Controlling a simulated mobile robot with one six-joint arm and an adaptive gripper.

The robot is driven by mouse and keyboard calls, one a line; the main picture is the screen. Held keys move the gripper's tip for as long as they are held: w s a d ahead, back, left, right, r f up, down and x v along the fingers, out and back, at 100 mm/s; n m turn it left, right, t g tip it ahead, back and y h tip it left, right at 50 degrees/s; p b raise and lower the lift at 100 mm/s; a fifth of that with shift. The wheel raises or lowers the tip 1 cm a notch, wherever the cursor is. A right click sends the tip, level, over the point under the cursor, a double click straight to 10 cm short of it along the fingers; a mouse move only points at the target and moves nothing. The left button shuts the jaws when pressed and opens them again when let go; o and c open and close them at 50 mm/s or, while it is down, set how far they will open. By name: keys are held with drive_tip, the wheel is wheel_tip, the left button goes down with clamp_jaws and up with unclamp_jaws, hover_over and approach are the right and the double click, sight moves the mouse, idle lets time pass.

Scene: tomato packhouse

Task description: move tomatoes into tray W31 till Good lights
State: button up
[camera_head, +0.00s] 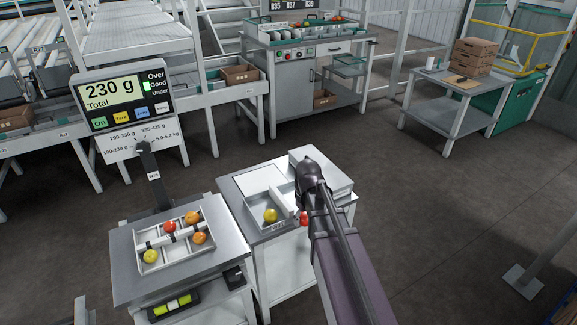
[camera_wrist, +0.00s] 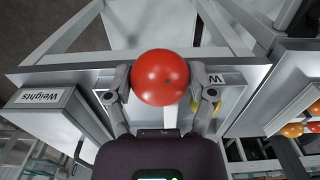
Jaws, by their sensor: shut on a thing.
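My gripper (camera_head: 303,214) is shut on a red tomato (camera_wrist: 161,77), which fills the gap between its fingers in the wrist view. It is beside the front right of a pale open tray (camera_head: 250,187) holding one yellow tomato (camera_head: 270,215). A label on its front is too small to read in the head view; in the wrist view a label (camera_wrist: 216,78) shows a W, the rest hidden. A divided tray (camera_head: 163,262) at the left holds a red tomato (camera_head: 170,226), two orange ones (camera_head: 192,217) and a yellow one (camera_head: 150,256).
The scale display (camera_head: 113,92) reads 230 g Total, with a pale green mark beside Good. A range dial (camera_head: 142,146) is below it. A box marked Weights (camera_wrist: 42,97) shows in the wrist view. Open floor lies at right.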

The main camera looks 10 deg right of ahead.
drive_tip(key=shift+w, duration=0.15)
wheel_tip(320, 180, up, 6)
drive_tip(key=f+p, duration=0.1)
drive_tip(key=p, duration=0.5)
hover_over(290, 195)
drive_tip(key=shift+r+m+b, duration=0.25)
drive_tip(key=shift+m+b, duration=0.05)
drive_tip(key=shift+f, duration=0.15)
wheel_tip(290, 195, down, 9)
drive_tip(key=b, duration=0.9)
drive_tip(key=shift+f+b, duration=0.55)
drive_tip(key=shift+b, duration=0.15)
idle(1.0)
drive_tip(key=o, duration=0.7)
drive_tip(key=shift+c, duration=0.7)
